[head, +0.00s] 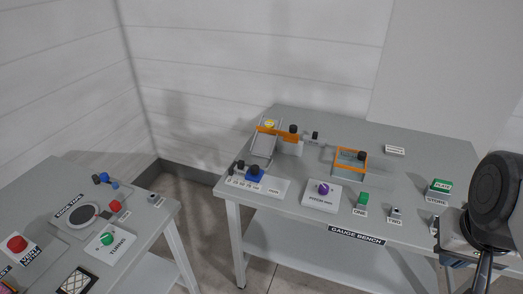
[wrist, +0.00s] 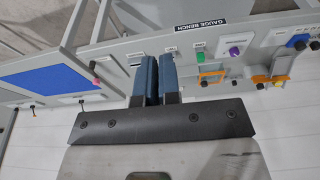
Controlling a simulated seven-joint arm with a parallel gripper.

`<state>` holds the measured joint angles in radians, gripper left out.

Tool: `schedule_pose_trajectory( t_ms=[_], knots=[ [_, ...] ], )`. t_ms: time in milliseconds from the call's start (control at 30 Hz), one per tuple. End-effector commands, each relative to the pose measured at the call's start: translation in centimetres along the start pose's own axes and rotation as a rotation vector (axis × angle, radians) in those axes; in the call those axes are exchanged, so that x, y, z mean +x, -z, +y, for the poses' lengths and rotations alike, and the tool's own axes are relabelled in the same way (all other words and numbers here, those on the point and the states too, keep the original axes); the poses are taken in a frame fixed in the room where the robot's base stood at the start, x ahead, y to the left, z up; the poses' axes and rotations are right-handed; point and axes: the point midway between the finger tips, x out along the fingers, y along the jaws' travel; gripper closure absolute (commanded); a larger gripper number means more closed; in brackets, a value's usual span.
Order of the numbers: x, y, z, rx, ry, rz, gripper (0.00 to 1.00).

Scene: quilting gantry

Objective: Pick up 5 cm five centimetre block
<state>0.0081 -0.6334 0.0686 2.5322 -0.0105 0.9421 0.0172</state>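My gripper (wrist: 158,78) shows in the wrist view as two dark blue fingers side by side, with no clear gap and nothing seen between them. It points over the gauge bench (wrist: 118,55). In the head view my dark wrist and arm stand at the right edge, and the fingertips are not clear. I cannot make out a block marked 5 cm in either view. Small pieces (head: 397,211) stand near the TWO label on the bench (head: 300,228), too small to identify. The bench's right end is partly hidden by my arm.
A second table (head: 150,222) stands left across a gap. A blue panel (wrist: 60,80) shows in the wrist view.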

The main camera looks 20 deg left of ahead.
Motion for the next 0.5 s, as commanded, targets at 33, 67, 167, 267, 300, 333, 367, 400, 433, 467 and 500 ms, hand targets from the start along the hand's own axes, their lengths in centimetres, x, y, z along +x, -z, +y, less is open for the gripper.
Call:
schedule_pose_trajectory(
  t_ms=[33, 67, 167, 267, 300, 333, 367, 400, 433, 467, 500],
  knots=[
    [0.00, 0.00, 0.00, 0.000, 0.000, 0.000, 0.88],
    [0.00, 0.00, 0.00, 0.000, 0.000, 0.000, 0.83],
    [0.00, 0.00, 0.00, 0.000, 0.000, 0.000, 0.68],
    [0.00, 0.00, 0.00, 0.000, 0.000, 0.000, 0.53],
    [0.00, 0.00, 0.00, 0.000, 0.000, 0.000, 0.47],
    [0.00, 0.00, 0.00, 0.000, 0.000, 0.000, 0.47],
    [0.00, 0.00, 0.00, 0.000, 0.000, 0.000, 0.47],
    [0.00, 0.00, 0.00, 0.000, 0.000, 0.000, 0.47],
    [0.00, 0.00, 0.00, 0.000, 0.000, 0.000, 0.47],
    [0.00, 0.00, 0.00, 0.000, 0.000, 0.000, 0.47],
    [0.00, 0.00, 0.00, 0.000, 0.000, 0.000, 0.47]
  ],
)
